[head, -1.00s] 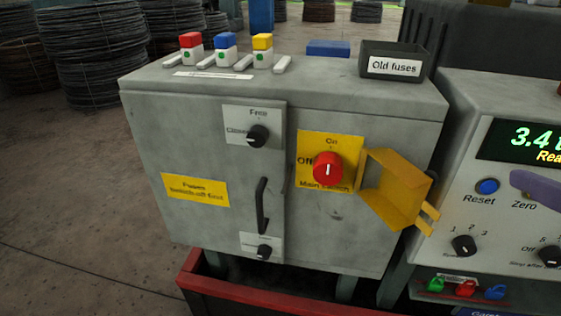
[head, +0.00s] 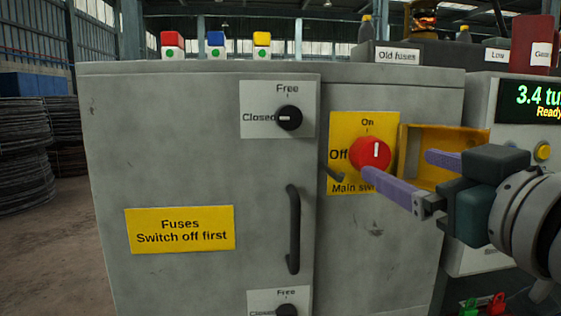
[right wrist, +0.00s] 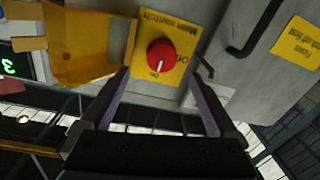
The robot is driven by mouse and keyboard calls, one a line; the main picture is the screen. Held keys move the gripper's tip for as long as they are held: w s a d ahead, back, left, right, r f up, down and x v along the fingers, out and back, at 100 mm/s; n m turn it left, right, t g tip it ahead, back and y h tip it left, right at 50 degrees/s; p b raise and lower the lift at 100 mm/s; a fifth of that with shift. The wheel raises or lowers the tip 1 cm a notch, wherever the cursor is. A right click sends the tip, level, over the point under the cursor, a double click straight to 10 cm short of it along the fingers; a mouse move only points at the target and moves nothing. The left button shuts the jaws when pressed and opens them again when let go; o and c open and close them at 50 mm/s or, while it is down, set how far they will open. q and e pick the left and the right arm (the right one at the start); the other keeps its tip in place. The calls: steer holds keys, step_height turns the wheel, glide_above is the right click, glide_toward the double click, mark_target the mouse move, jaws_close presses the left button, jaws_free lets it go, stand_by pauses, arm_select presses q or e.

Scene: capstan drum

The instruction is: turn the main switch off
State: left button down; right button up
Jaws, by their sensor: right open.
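The main switch is a round red knob (head: 370,153) on a yellow plate (head: 347,123). Its white mark points up at "On"; "Off" is at its left. The knob also shows in the right wrist view (right wrist: 161,53), where the picture is upside down. A yellow cover (head: 416,146) hangs open to the right of the plate. My right gripper (head: 397,164) is open and empty in front of the knob, with purple fingers. In the right wrist view its fingers (right wrist: 160,74) are spread to either side of the knob, apart from it. My left gripper is out of view.
The grey cabinet has a black door handle (head: 293,230) and a Free/Closed latch knob (head: 288,118) left of the switch. A hook-like hasp (head: 333,173) sits beside the plate. A control panel with a green display (head: 531,101) stands at the right. A dark "Old fuses" box (head: 398,57) is on top.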

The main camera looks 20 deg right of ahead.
mark_target(376, 156)
steer(key=w, duration=0.4)
steer(key=w+d, duration=0.1)
steer(key=w, duration=0.2)
steer(key=c, duration=1.4)
